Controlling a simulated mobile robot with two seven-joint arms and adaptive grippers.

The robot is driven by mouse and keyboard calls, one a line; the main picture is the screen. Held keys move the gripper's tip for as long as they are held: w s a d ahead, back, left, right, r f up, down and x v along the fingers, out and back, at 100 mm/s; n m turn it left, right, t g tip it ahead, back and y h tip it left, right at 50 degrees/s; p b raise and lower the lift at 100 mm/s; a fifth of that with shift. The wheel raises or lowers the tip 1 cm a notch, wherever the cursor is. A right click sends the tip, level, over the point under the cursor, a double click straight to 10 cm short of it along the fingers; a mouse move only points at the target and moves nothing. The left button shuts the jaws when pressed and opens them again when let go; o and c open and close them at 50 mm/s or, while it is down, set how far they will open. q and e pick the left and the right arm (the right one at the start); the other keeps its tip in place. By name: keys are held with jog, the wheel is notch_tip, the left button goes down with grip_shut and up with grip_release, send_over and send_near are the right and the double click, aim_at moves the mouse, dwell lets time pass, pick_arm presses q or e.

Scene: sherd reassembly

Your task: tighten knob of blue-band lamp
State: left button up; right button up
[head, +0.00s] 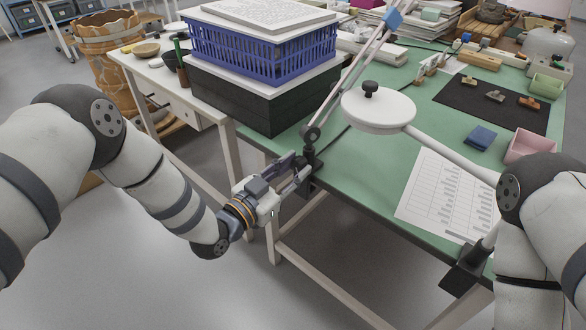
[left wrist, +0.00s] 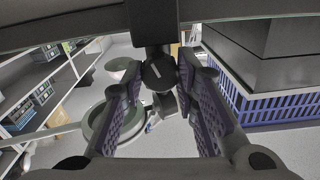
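The blue-band lamp has a slanting pole with a blue band (head: 393,20) near its top. Its dark clamp (head: 311,155) is at the green table's near left edge. My left gripper (head: 301,168) is at this clamp, its two fingers apart. In the left wrist view, the dark round knob (left wrist: 158,75) with a pale line on its face lies between the fingertips of the left gripper (left wrist: 161,80). The fingers look open around it; I cannot tell whether a pad touches it. My right arm shows at the right; its gripper is out of view.
A second lamp with a white round head (head: 378,110) reaches over the table from a clamp (head: 467,268) at the near right. A blue basket (head: 262,50) stands on black boxes (head: 240,95) behind my left gripper. A printed sheet (head: 447,195) lies on the table.

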pick_arm(q)
jog(key=shift+r+m, duration=0.2)
jog(key=shift+m, duration=0.8)
grip_shut()
jog(key=shift+f+m+p, duration=0.2)
jog(key=shift+m+p, duration=0.1)
jog(key=shift+m, duration=0.2)
jog(key=o, duration=1.1)
grip_release()
pick_arm(e)
jog(key=shift+w+r, duration=0.4)
pick_arm(q)
jog(key=shift+s+a, duration=0.1)
